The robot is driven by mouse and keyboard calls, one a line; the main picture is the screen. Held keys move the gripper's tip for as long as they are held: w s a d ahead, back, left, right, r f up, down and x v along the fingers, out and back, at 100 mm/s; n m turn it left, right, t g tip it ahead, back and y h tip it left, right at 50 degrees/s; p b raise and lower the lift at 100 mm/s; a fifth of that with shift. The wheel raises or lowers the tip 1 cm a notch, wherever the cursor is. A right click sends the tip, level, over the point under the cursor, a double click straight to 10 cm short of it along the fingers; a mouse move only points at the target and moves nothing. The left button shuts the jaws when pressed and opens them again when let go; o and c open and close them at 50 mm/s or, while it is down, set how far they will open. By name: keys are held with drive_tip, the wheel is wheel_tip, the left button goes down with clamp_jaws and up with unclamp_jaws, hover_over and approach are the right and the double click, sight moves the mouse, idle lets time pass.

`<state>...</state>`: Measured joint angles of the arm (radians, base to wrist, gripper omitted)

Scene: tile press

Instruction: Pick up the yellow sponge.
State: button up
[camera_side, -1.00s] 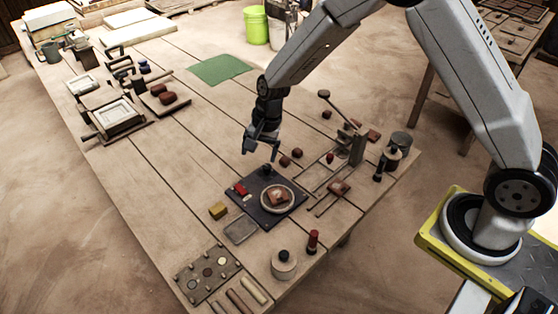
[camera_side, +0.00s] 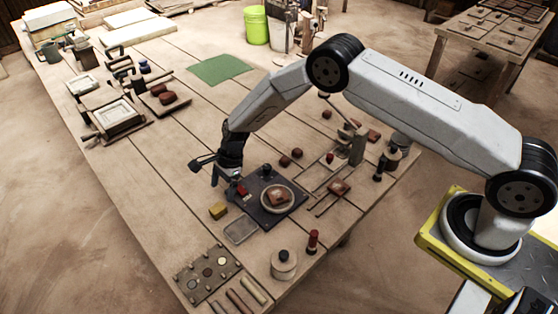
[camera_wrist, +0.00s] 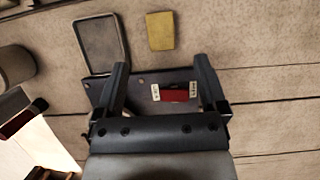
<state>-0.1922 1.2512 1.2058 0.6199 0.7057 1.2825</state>
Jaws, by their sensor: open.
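The yellow sponge (camera_side: 218,210) is a small block lying flat on the wooden table, beside the left corner of a dark plate. In the wrist view the sponge (camera_wrist: 160,31) lies beyond my fingertips, near the top middle. My gripper (camera_side: 217,178) hangs above the table, behind the sponge and near the dark plate's left edge. In the wrist view my gripper (camera_wrist: 161,66) has its two fingers spread wide, with no object held between them. Below the gap between them, a red switch on the plate shows.
The dark plate (camera_side: 250,207) bears a red switch (camera_side: 242,190) and a round disc with a brown piece. A shallow grey tray (camera_side: 240,230) lies right beside the sponge. A lidded pot (camera_side: 284,264) and a pegged board (camera_side: 206,274) stand nearer the front. Table left of the sponge is clear.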

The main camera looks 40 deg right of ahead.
sight(217, 207)
drive_tip(key=shift+x, duration=1.3)
drive_tip(key=shift+x, duration=2.55)
clamp_jaws()
drive_tip(key=shift+r, duration=0.1)
